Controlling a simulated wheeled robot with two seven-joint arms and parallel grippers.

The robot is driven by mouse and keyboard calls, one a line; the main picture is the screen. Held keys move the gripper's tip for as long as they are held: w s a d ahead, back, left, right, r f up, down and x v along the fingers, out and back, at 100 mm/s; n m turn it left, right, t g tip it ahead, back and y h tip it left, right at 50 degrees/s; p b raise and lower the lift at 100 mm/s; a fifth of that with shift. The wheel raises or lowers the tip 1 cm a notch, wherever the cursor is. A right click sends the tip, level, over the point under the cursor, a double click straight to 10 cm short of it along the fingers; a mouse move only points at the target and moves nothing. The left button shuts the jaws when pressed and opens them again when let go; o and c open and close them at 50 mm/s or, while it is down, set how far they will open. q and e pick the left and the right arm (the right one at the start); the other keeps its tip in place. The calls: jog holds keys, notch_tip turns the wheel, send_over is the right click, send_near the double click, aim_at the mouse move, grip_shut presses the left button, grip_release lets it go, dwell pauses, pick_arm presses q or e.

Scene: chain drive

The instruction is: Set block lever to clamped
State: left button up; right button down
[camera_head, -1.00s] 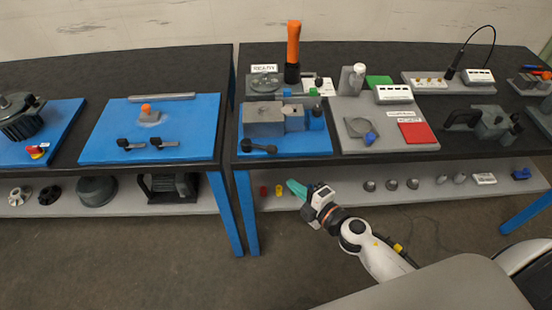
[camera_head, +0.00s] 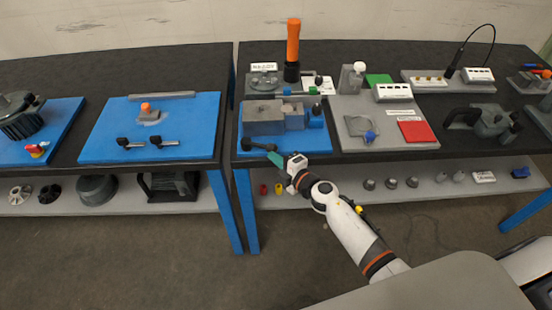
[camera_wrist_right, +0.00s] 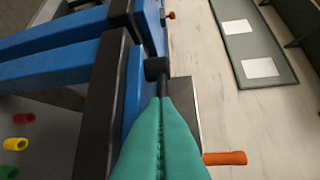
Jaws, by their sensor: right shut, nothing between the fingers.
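The block lever (camera_head: 258,146) is a short black bar with a round black knob at its left end. It lies along the front edge of the blue plate, in front of the grey block (camera_head: 264,118). My right gripper (camera_head: 273,157) has teal fingers, shut and empty, at the right end of the lever in the head view. In the right wrist view the shut fingertips (camera_wrist_right: 163,100) overlap the black rod below a dark knob (camera_wrist_right: 157,68). I cannot tell whether they touch it. My left gripper is not in view.
The blue plate (camera_head: 315,146) sits at the front left of the dark right-hand table. A grey panel (camera_head: 385,150) with a red square stands to its right. An orange-handled tool (camera_head: 293,45) stands behind. Small parts, including a yellow one (camera_head: 278,189), lie on the lower shelf.

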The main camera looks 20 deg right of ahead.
aim_at(284, 152)
jog(key=w+d+n+g+y+b, duration=0.2)
jog(key=y+b, duration=0.1)
jog(key=w+d+n+y+b, duration=0.1)
jog(key=n+b, duration=0.1)
jog(key=shift+f+g+y, duration=0.3)
jog(key=shift+g+y, duration=0.1)
jog(key=shift+w+d+b, duration=0.25)
jog(key=shift+d+b, duration=0.05)
jog(key=shift+b, duration=0.15)
jog(key=shift+w+d+r, duration=0.2)
jog(key=shift+w+r, duration=0.1)
jog(key=shift+w, duration=0.05)
